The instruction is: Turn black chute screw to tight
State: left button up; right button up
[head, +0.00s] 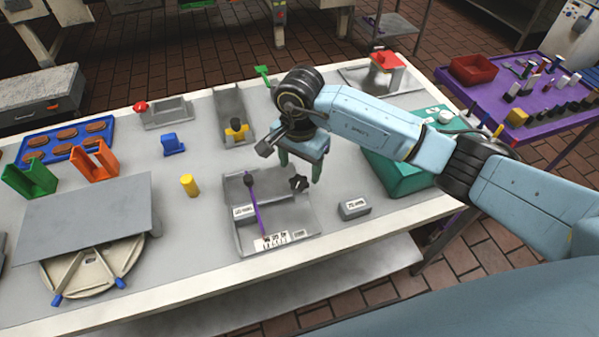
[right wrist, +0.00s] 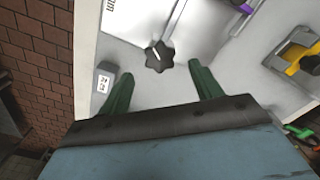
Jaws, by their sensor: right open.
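The black chute screw (head: 298,183) is a dark star-shaped knob on the right side of a grey metal chute (head: 240,190). In the right wrist view the black knob (right wrist: 159,57) carries a white line mark and lies ahead of the fingertips, centred between them. My right gripper (head: 299,170) is above and just behind the knob, its green fingers pointing down. The fingers (right wrist: 160,80) are spread wide, with nothing between them and apart from the knob. My left gripper is not in the head view.
A purple rod (head: 257,205) with a black knob crosses the chute. A small grey labelled block (head: 353,208) sits right of it, and a teal tray (head: 400,172) lies behind the block. A yellow cylinder (head: 189,185) stands to the left. The table's front strip is clear.

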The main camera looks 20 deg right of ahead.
aim_at(299, 181)
jog(key=shift+f, duration=1.85)
jog(key=c, duration=1)
jog(key=shift+o, duration=0.2)
